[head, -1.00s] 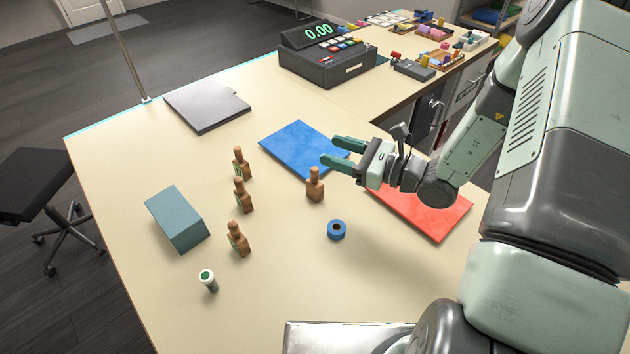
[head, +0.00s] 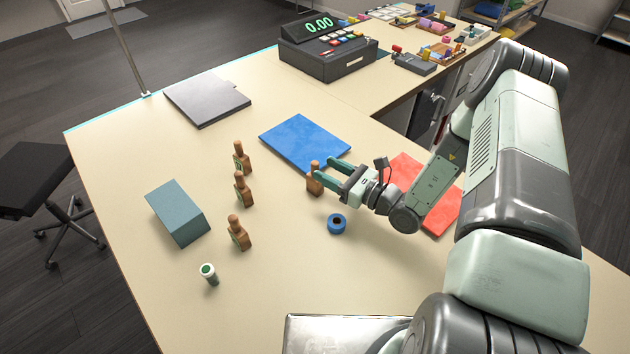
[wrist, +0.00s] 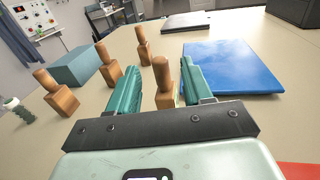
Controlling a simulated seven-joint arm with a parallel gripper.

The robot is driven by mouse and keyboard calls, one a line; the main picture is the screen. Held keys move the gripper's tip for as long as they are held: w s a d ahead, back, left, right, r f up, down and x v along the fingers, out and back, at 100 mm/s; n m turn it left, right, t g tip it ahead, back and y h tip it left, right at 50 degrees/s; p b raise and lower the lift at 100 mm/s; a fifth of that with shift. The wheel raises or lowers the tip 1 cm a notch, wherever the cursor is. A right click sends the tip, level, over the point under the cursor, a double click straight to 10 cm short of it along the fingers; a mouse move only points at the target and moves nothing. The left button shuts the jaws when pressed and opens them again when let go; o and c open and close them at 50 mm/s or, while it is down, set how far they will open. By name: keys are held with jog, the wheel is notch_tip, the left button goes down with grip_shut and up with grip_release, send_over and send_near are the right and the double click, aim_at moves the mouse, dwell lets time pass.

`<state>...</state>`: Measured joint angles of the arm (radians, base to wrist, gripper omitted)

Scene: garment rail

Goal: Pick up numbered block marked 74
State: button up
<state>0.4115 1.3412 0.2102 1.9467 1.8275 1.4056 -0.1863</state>
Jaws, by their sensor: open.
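Several brown wooden blocks with round knobs stand upright on the table. The other blocks form a row to the left: a far one (head: 241,160), a middle one (head: 242,190) and a near one (head: 238,234). Their green-edged labels are too small to read, so I cannot tell which is marked 74.
A blue mat (head: 300,140) lies behind the gripper and a red mat (head: 440,207) under the arm. A blue ring (head: 337,224) lies close in front. A cash register (head: 328,55) stands behind.

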aim_at(318, 165)
jog(key=x, duration=0.4)
jog(key=shift+w+a, duration=0.2)
jog(key=shift+a, duration=0.15)
jog(key=shift+c, duration=0.3)
grip_shut()
